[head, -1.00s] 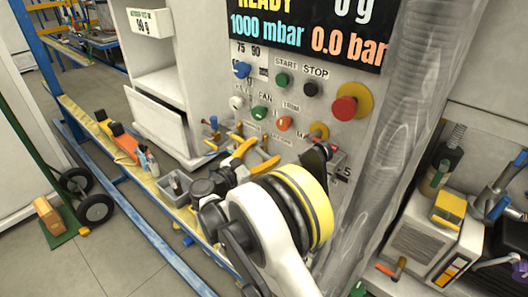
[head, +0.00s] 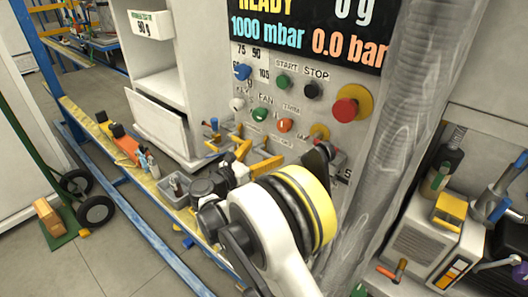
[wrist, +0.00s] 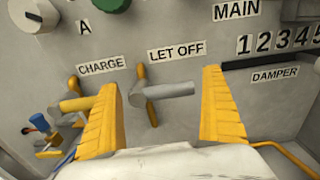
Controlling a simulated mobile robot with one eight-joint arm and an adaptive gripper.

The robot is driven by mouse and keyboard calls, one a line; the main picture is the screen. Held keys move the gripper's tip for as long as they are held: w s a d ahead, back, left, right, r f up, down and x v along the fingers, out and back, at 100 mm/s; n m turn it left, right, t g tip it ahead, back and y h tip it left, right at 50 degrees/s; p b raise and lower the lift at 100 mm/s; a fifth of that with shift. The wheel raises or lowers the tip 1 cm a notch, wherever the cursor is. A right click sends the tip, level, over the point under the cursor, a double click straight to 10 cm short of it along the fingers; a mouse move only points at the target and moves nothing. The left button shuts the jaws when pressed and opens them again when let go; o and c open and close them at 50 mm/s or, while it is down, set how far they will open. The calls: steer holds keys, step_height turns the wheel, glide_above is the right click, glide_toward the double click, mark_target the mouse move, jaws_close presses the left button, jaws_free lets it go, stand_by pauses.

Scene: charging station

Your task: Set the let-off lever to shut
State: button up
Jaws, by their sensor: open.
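The let-off lever (wrist: 147,108) is on the grey panel under the LET OFF label (wrist: 177,52) in the wrist view. Its yellow handle stands nearly upright, tilted slightly, with a grey round stem (wrist: 172,90) sticking out toward me. My gripper (wrist: 160,82) is open, one yellow finger on each side of the lever, and holds nothing. The left finger is close to the charge lever's stem; contact there cannot be told. In the head view my gripper (head: 254,157) is at the lower panel, and the let-off lever cannot be made out clearly.
The charge lever (wrist: 73,88) is just left, under the CHARGE label (wrist: 101,65). The damper slot (wrist: 270,60) is at right. In the head view, a red button (head: 345,110) is above and a ribbed pipe (head: 383,130) stands to the right.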

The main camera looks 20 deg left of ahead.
steer(key=v, duration=1.2)
